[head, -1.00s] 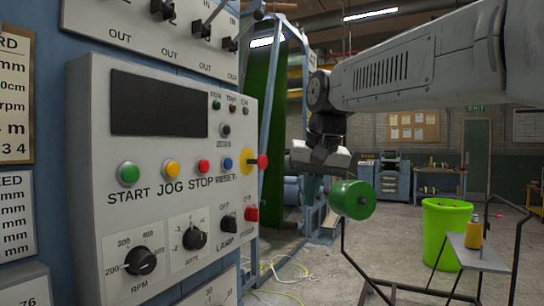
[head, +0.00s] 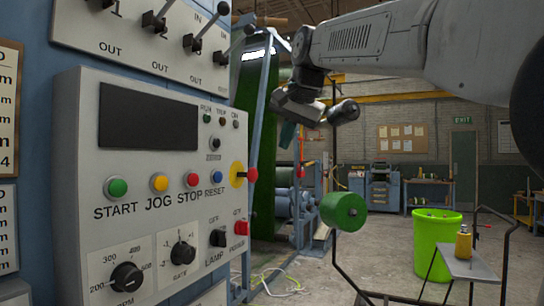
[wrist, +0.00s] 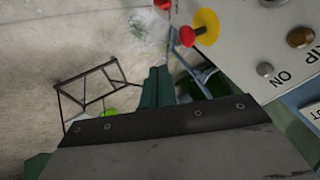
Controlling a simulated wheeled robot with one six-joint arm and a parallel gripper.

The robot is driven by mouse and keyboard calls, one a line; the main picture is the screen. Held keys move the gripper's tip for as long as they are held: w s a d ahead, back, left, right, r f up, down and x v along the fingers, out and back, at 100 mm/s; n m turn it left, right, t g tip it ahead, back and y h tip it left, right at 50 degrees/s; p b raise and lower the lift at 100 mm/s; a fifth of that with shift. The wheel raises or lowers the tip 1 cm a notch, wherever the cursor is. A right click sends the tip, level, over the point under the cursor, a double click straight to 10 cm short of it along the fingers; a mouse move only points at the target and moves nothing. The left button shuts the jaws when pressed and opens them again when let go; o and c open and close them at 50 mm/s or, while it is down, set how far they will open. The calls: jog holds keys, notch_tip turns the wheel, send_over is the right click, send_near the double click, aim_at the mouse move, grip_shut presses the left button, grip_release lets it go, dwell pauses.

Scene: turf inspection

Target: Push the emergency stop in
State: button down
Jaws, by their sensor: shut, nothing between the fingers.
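The emergency stop, a red mushroom button (head: 251,174) on a yellow disc (head: 237,174), stands out from the right edge of the grey control panel (head: 150,240). In the wrist view the red button (wrist: 187,36) shows beside its yellow disc (wrist: 206,27), near the top and right of the fingers. My gripper (head: 287,143) is above and to the right of the button in the head view, apart from it. In the wrist view my gripper (wrist: 158,70) shows its green fingers together and empty.
The panel carries START (head: 117,188), JOG, STOP and RESET buttons, and a red switch (head: 241,227) below the emergency stop. A green roll (head: 343,212) and a bright green bin (head: 437,243) stand to the right. Open floor lies beyond the panel.

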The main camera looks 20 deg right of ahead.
aim_at(254, 171)
jog(key=w+a+f, duration=0.3)
jog(key=w+f, duration=0.4)
jog(key=w, duration=0.1)
jog(key=shift+w+f, duration=0.2)
jog(key=shift+w, duration=0.1)
jog(key=shift+w+a, duration=0.65)
jog(key=shift+w, duration=0.15)
jog(key=shift+s+d, duration=0.1)
